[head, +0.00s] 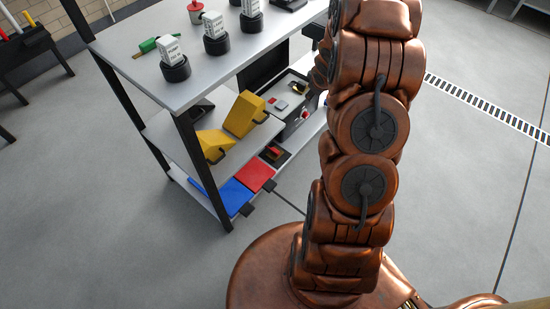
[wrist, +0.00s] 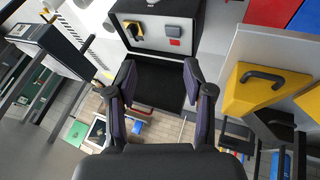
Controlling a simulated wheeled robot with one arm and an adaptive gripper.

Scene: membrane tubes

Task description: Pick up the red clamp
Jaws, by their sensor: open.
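A small red object (head: 304,115), possibly the red clamp, lies in the open case (head: 318,103) on the shelf rack; its shape is too small to tell. In the wrist view a red patch (wrist: 175,42) shows beside a grey block (wrist: 172,31) in the case; I cannot tell whether it is the clamp. Another red piece (wrist: 138,112) shows beyond my left finger, partly hidden. My gripper (wrist: 159,76) is open and empty, its fingers below the case's contents in the picture, over a dark panel. In the head view my arm hides most of the gripper.
Red (head: 255,174) and blue (head: 235,196) flat items lie lower. The white top shelf (head: 125,56) carries several black-based boxes and a green tool (head: 148,46).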

